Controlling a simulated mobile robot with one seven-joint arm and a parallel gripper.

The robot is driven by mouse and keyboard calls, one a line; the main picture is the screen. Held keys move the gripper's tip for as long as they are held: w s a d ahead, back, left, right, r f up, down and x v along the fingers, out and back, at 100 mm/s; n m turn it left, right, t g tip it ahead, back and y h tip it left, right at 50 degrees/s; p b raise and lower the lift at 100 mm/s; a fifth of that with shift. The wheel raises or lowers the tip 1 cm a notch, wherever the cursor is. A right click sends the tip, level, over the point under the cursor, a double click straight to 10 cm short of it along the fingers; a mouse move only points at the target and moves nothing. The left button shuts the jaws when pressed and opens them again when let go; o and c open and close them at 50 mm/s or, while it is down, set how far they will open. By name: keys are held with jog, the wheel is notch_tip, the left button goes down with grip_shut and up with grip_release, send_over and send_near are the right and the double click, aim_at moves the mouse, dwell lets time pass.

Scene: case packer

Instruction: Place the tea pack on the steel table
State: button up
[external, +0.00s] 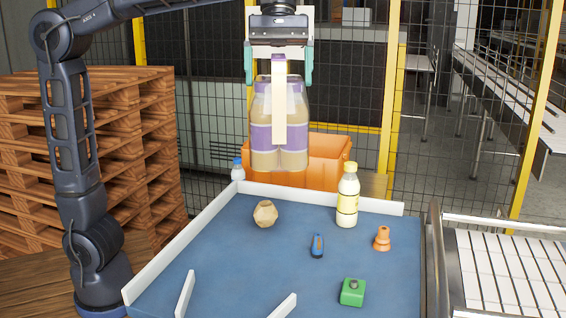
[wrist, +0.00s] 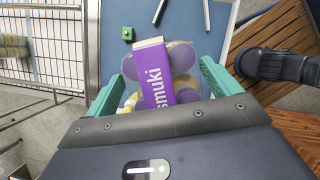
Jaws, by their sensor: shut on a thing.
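The tea pack (external: 265,135) is a bundle of brown bottles with purple caps and labels and a pale carry strip. My gripper (external: 279,76) has teal fingers shut on the pack's upper part from both sides. The pack hangs upright, in front of the orange crate and above the far part of the blue table. In the wrist view, the tea pack (wrist: 163,78) shows its purple strip reading "smuki", between the fingers of my gripper (wrist: 166,82). A metal table (external: 416,62) stands beyond the fence; I cannot tell if it is the steel table.
The blue table (external: 250,265) has white rails and holds a yellow-capped bottle (external: 347,197), a tan polyhedron (external: 265,213), a blue tool (external: 317,246), an orange part (external: 382,239) and a green block (external: 353,293). An orange crate (external: 335,150) stands behind; a conveyor (external: 510,270) is at right.

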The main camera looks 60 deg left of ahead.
jog(key=w+a+r+n+t, duration=0.1)
jog(key=w+a+n, duration=0.35)
jog(key=w, duration=0.85)
jog(key=w+a+r+n+t, duration=0.1)
jog(key=w+a+n+t, duration=0.15)
jog(key=w+a, duration=0.7)
jog(key=w+a+f+n+t+y, duration=0.15)
jog(key=w+a+n, duration=0.25)
jog(key=w+a, duration=0.6)
jog(key=w+a+f+n+h, duration=0.1)
jog(key=w+a+f+n, duration=0.2)
jog(key=w+a, duration=0.75)
notch_tip(320, 180, down, 37)
jog(key=w+d, duration=0.2)
jog(key=d, duration=0.1)
jog(key=shift+f, duration=0.2)
jog(key=shift+w+y, duration=0.1)
jog(key=shift+y, duration=0.15)
